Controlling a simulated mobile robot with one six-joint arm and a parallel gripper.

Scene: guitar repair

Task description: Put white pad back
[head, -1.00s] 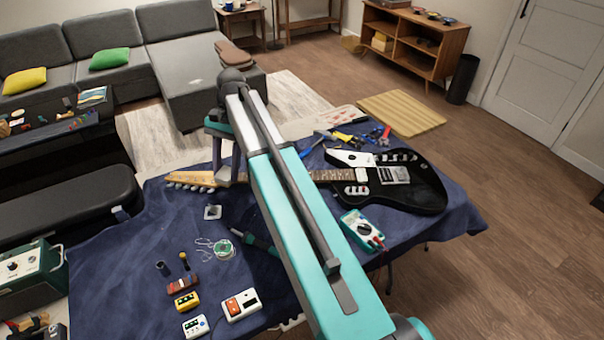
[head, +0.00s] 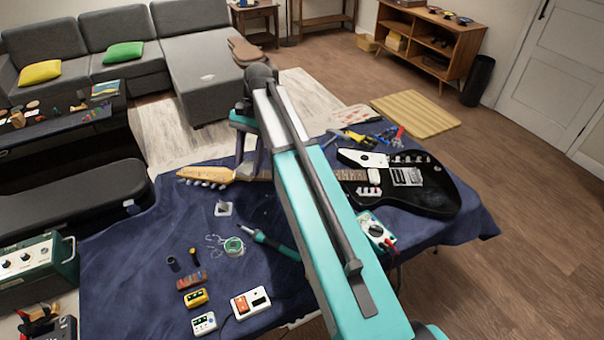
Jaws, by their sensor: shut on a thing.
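White parts (head: 362,158) show on the guitar body, and the body end of the neck is dark. I cannot tell whether any of these white parts is the white pad.
The blue cloth (head: 130,255) covers the table. A solder spool (head: 234,246), a teal soldering iron (head: 275,245) and small pedals (head: 251,302) lie left of my arm. A multimeter (head: 376,231) lies right of it. Pliers (head: 360,138) lie behind the guitar. Cloth at the left front is clear.

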